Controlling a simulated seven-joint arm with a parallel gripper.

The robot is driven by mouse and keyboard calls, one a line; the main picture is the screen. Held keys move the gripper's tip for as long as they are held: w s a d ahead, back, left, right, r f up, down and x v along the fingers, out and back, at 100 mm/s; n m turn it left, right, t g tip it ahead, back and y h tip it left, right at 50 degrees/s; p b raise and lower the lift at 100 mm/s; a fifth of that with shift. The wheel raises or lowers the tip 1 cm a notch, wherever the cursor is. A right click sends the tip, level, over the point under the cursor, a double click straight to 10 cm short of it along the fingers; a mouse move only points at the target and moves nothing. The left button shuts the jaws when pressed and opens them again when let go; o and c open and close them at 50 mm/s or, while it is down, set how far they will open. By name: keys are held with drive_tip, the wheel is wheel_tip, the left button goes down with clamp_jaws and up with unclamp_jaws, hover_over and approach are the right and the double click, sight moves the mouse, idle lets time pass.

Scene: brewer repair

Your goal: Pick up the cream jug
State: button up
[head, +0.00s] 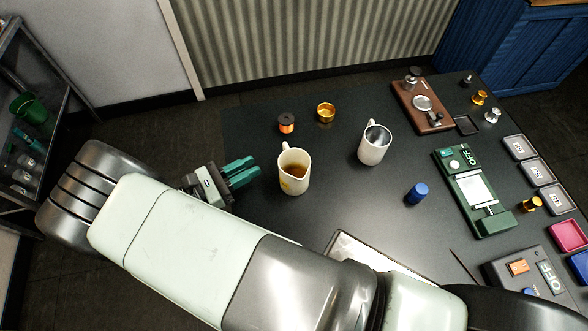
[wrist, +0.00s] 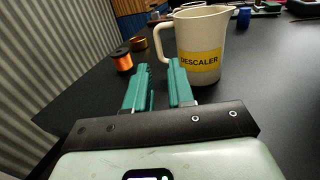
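A cream jug (head: 293,184) stands upright on the dark table, with brownish liquid inside and its handle toward the back. In the wrist view the cream jug (wrist: 204,38) carries a yellow DESCALER label, with its handle on the left and spout on the right. A second pale jug (head: 372,153) with a grey inside stands further right. My gripper (head: 255,168) is just left of the DESCALER jug, with its green fingers pointing toward it. The fingers (wrist: 159,68) are apart with nothing between them, and the jug is ahead and to the right, apparently untouched.
An orange spool (head: 287,123) and a gold cup (head: 326,112) stand behind the jug. A blue cylinder (head: 417,193) is to the right. A green scale-like device (head: 490,219) and a brown board (head: 417,118) are further right. The table between the two jugs is clear.

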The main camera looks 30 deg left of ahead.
sight(293, 169)
drive_tip(key=x, duration=0.9)
drive_tip(key=shift+w+f, duration=0.2)
drive_tip(key=shift+f, duration=0.15)
drive_tip(key=shift+c, duration=0.3)
clamp_jaws()
drive_tip(key=shift+a, duration=0.1)
